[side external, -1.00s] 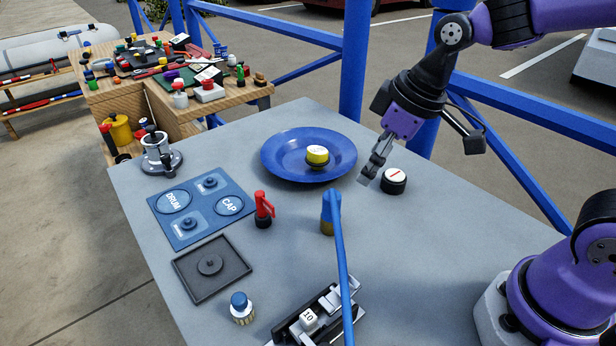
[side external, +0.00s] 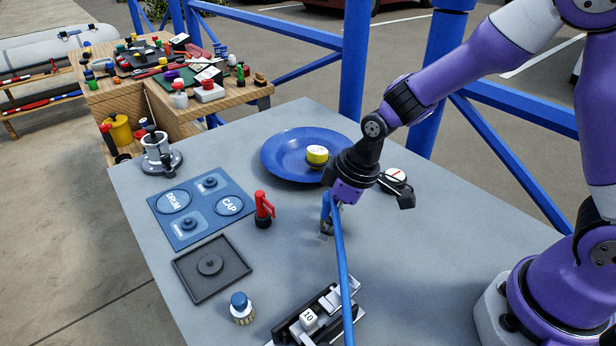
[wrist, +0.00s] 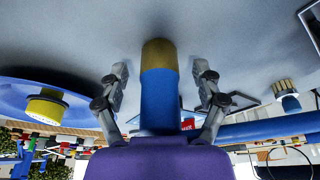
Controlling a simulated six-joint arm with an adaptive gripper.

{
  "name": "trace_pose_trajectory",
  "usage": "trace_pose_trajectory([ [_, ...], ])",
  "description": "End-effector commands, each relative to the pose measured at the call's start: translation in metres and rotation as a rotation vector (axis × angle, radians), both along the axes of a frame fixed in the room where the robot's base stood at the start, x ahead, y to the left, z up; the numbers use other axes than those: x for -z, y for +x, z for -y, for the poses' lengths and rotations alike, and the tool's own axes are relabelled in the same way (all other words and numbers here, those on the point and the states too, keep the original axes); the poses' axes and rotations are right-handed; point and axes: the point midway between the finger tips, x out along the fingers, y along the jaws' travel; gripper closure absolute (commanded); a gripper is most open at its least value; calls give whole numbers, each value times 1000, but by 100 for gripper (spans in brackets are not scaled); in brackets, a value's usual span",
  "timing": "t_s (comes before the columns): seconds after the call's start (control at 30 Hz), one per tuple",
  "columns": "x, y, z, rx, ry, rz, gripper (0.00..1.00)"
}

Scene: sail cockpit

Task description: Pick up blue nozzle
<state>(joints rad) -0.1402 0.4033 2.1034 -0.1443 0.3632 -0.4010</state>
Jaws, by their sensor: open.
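The blue nozzle (side external: 326,205) stands on the grey table, with a blue hose running from it toward the front edge. In the wrist view the nozzle (wrist: 160,95), a blue cylinder with a brass end, lies between the two fingers of my gripper (wrist: 160,75). The fingers are open, one on each side, with a visible gap to the nozzle on both sides.
A blue plate (side external: 285,150) with a yellow-topped part (side external: 317,155) is behind my gripper. A red-handled valve (side external: 263,210) stands close to its left.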

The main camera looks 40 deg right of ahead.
Motion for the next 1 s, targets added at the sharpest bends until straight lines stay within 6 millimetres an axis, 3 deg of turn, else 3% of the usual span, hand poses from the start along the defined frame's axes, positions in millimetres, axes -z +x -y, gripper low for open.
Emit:
trace_pose_trajectory([
  [0.23,4,1,-1,1,0,0,22],
  [0.27,4,1,-1,1,0,0,27],
  [0.4,3,1,-1,1,0,0,97],
  [0.43,3,1,-1,1,0,0,100],
  [0.8,2,1,-1,1,0,0,100],
  [1.0,-16,2,-1,0,1,5,100],
])
